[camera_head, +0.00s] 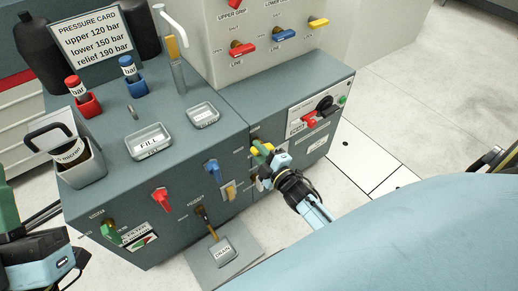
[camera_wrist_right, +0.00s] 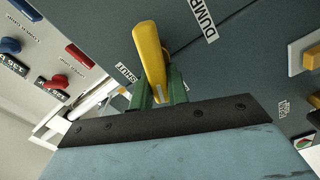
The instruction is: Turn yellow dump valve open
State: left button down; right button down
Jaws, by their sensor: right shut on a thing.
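The yellow dump valve handle (camera_head: 257,145) is on the front face of the grey-blue bench, right of the blue valve. My right gripper (camera_head: 266,156) reaches it from the front right and is shut on it. In the right wrist view the yellow handle (camera_wrist_right: 150,52) stands up between the green fingers of the gripper (camera_wrist_right: 160,92). The labels DUMP (camera_wrist_right: 203,18) and SHUT (camera_wrist_right: 126,73) show on the panel beside the handle. The handle's pivot is hidden by the gripper. My left gripper (camera_head: 12,220) is partly in view at the left edge; its jaw opening is not clear.
Red controls (camera_head: 310,120) are to the right.

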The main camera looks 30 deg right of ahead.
jog(key=n, duration=0.2)
jog(key=f+n+b, duration=0.1)
jog(key=n, duration=0.1)
jog(key=shift+a, duration=0.1)
pick_arm(q)
jog(key=shift+s+a+r+t, duration=0.15)
jog(key=shift+s+r+t, duration=0.05)
jog(key=shift+s+t, duration=0.55)
pick_arm(e)
jog(key=shift+n, duration=0.3)
pick_arm(q)
jog(key=shift+r, duration=0.2)
pick_arm(e)
jog(key=c, duration=1.4)
grip_release()
jog(key=shift+o, duration=0.2)
jog(key=shift+r, duration=0.1)
